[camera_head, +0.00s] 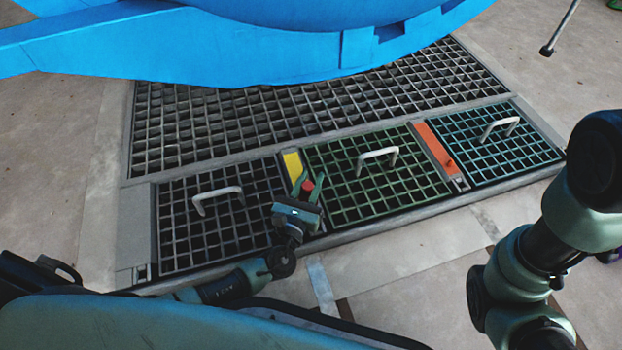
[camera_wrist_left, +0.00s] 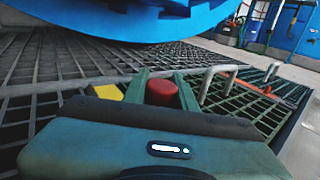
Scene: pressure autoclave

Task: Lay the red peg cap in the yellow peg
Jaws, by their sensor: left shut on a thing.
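The red peg cap (camera_head: 307,186) is a small red cylinder between the fingers of my left gripper (camera_head: 311,178), which is shut on it. In the left wrist view the cap (camera_wrist_left: 161,92) stands upright between the green fingers. The yellow peg shows as a flat yellow strip (camera_head: 292,165) between two floor grates, just beyond and left of the gripper. In the left wrist view the yellow piece (camera_wrist_left: 108,92) is left of the cap, partly hidden by the gripper body. The cap is apart from it. My right arm shows at the right; its gripper is out of view.
A dark grate (camera_head: 175,215), a green grate (camera_head: 345,195) and a teal grate (camera_head: 475,150) have raised white handles. An orange strip (camera_head: 434,145) with a small red piece lies between the last two. A large blue structure (camera_head: 250,45) overhangs the back grating.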

